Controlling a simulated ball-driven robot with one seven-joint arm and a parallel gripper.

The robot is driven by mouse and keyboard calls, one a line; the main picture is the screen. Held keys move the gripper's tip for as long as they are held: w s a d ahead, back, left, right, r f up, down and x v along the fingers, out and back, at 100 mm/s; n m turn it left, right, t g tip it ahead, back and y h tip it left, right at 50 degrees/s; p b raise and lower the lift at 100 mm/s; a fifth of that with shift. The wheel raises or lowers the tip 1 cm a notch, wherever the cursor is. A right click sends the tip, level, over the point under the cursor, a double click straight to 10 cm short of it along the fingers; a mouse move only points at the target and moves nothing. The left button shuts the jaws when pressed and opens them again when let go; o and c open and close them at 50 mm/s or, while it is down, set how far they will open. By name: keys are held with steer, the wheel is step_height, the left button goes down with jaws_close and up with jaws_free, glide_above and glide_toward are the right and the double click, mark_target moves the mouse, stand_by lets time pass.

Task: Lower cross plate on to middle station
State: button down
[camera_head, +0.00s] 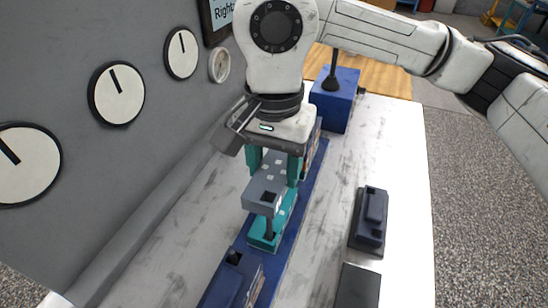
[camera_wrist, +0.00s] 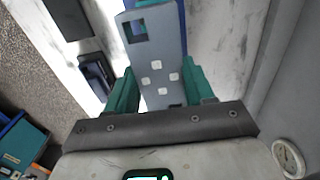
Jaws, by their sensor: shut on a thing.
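The cross plate (camera_head: 262,198) is a grey block with a square hole at its near end and small white squares on top. My gripper (camera_head: 275,170) is shut on it with teal fingers and holds it level above the teal middle station (camera_head: 270,238). A dark post shows between the plate and the station's near end; I cannot tell whether it enters the plate. In the wrist view the cross plate (camera_wrist: 155,58) lies between the fingers of my gripper (camera_wrist: 160,90). The far part of the station is hidden by the plate and fingers.
A blue rail (camera_head: 318,165) carries the stations, with a dark blue block (camera_head: 232,280) in front. A blue box with a black post (camera_head: 335,105) stands behind. A dark blue part (camera_head: 370,215) and a dark grey block (camera_head: 358,287) lie right. The white table is otherwise mostly clear; a wall stands left.

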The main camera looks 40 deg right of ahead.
steer(key=shift+f+b, duration=0.45)
steer(key=shift+f, duration=0.65)
steer(key=shift+f+b, duration=2.35)
steer(key=shift+f+b, duration=0.55)
steer(key=shift+b, duration=0.15)
steer(key=shift+c, duration=1.6)
jaws_free()
